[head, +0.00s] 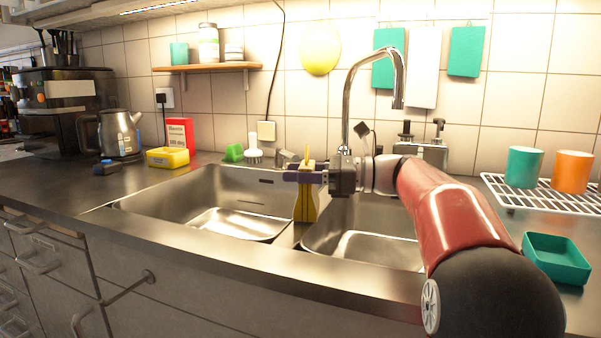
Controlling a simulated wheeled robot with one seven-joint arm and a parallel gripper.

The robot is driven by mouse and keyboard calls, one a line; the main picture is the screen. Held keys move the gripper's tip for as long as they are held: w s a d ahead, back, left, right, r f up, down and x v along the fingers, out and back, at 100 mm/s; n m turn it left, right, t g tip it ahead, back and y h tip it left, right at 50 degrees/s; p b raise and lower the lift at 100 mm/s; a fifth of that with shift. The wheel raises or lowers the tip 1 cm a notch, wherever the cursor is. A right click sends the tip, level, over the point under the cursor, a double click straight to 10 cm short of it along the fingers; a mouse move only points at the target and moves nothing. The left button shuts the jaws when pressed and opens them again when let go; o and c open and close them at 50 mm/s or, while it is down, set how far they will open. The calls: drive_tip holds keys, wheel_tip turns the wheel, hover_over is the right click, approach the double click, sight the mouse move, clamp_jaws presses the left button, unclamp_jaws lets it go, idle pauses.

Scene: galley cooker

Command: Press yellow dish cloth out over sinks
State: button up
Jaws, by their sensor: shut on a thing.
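The yellow dish cloth (306,204) hangs in a narrow fold from my gripper (304,176), and a small end of it sticks up above the jaws. My gripper is shut on the cloth, with its arm reaching in from the right. The cloth hangs by the divider between the left sink (239,222) and the right sink (375,245). I cannot tell whether its lower end touches the divider. Both sinks look empty where they show; my arm hides part of the right one.
A chrome tap (347,100) rises close behind my gripper. A yellow tub (167,158), a kettle (118,133) and a red box (181,133) stand left. A drying rack (505,196) with a teal cup (523,166) and an orange cup (571,171), and a teal tray (555,258), are right.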

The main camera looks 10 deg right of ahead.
drive_tip(key=shift+r, duration=3.3)
